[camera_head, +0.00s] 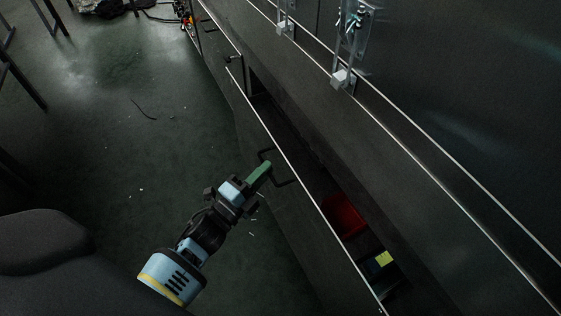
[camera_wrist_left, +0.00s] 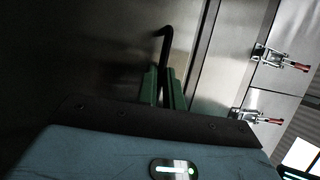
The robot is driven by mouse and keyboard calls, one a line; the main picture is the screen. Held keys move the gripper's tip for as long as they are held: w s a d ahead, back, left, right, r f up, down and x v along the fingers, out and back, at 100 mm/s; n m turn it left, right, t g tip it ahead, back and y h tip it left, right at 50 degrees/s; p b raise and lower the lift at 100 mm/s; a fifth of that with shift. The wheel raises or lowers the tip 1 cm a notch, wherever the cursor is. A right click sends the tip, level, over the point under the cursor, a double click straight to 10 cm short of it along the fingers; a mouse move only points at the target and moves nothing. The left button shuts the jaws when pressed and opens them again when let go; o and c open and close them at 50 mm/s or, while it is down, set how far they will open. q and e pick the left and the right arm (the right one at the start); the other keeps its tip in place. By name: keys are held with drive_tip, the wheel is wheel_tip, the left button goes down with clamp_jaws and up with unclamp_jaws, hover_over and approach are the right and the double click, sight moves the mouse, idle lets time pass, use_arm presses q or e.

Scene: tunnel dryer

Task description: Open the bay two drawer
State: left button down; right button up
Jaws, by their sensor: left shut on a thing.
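A long dark drawer (camera_head: 290,228) at the base of the dryer stands partly open, with its interior showing behind the bright top edge of its front. No bay number is readable on it. Its black bar handle (camera_head: 287,182) is on the outer front face. My left gripper (camera_head: 264,172) is shut on this handle with green fingers. The left wrist view shows the fingers (camera_wrist_left: 164,88) on both sides of the handle's bent bar (camera_wrist_left: 163,48). The fingers hide part of the bar. My right gripper is out of view.
Inside the drawer lie a red item (camera_head: 343,215) and a yellow item (camera_head: 383,259). Another front with a handle (camera_head: 234,60) is further along. Metal latches (camera_head: 343,78) sit on the panels above. The dark floor (camera_head: 130,160) to the left is mostly free, with small scraps.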

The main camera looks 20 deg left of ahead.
use_arm(q)
drive_tip(key=s+a+p, duration=0.3)
drive_tip(key=s+a, duration=1.2)
drive_tip(key=s, duration=0.4)
drive_tip(key=shift+s, duration=0.25)
drive_tip(key=c, duration=1.5)
unclamp_jaws()
drive_tip(key=shift+a, duration=0.1)
drive_tip(key=shift+c, duration=0.2)
drive_tip(key=v, duration=0.8)
